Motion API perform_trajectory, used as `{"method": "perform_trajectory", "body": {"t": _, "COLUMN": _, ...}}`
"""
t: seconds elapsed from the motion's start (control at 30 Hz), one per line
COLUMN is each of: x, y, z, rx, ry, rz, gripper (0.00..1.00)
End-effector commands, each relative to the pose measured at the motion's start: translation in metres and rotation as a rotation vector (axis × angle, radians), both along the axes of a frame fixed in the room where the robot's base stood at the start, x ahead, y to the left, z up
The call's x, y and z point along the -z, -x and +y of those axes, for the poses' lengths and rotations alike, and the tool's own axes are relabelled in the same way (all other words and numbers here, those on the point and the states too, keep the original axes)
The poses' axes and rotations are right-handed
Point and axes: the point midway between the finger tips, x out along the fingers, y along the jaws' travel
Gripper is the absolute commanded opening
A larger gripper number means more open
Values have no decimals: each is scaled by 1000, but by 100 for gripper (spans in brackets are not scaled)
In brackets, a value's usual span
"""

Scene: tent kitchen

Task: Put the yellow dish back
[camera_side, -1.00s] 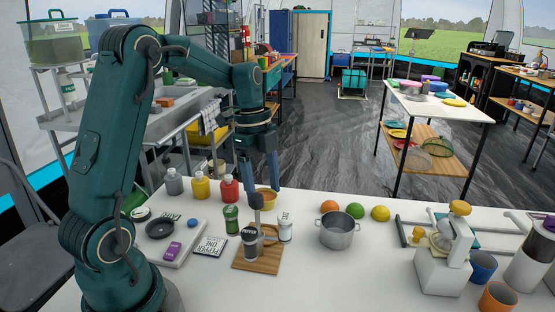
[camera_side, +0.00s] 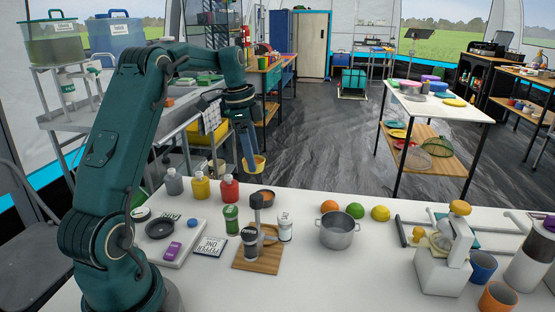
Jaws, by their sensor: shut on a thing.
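My gripper (camera_side: 250,164) is shut on the small yellow dish (camera_side: 260,164) and holds it in the air above the far edge of the white table. The fingers cover part of the dish's left side. Below it on the table is a brown-orange dish (camera_side: 264,194), partly hidden by the grey post of a stand on the wooden board.
The wooden board (camera_side: 268,262) with the stand, a green can (camera_side: 231,219) and a white can (camera_side: 285,227) are near. Red (camera_side: 229,188) and yellow (camera_side: 200,186) bottles stand left. A metal pot (camera_side: 338,231) and several fruits are right.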

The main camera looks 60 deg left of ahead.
Motion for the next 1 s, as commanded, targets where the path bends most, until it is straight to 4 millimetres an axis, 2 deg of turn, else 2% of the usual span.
{"method": "perform_trajectory", "body": {"t": 0.1, "x": -1, "y": -1, "z": 14, "rx": -87, "ry": -1, "rz": -7, "gripper": 31}}
{"method": "perform_trajectory", "body": {"t": 0.2, "x": 2, "y": -7, "z": 14, "rx": -114, "ry": 0, "rz": -9, "gripper": 31}}
{"method": "perform_trajectory", "body": {"t": 0.7, "x": 61, "y": -79, "z": -52, "rx": -114, "ry": 0, "rz": -9, "gripper": 31}}
{"method": "perform_trajectory", "body": {"t": 0.9, "x": 70, "y": -88, "z": -61, "rx": -117, "ry": 0, "rz": -10, "gripper": 31}}
{"method": "perform_trajectory", "body": {"t": 1.0, "x": 83, "y": -87, "z": -61, "rx": -118, "ry": 1, "rz": -6, "gripper": 31}}
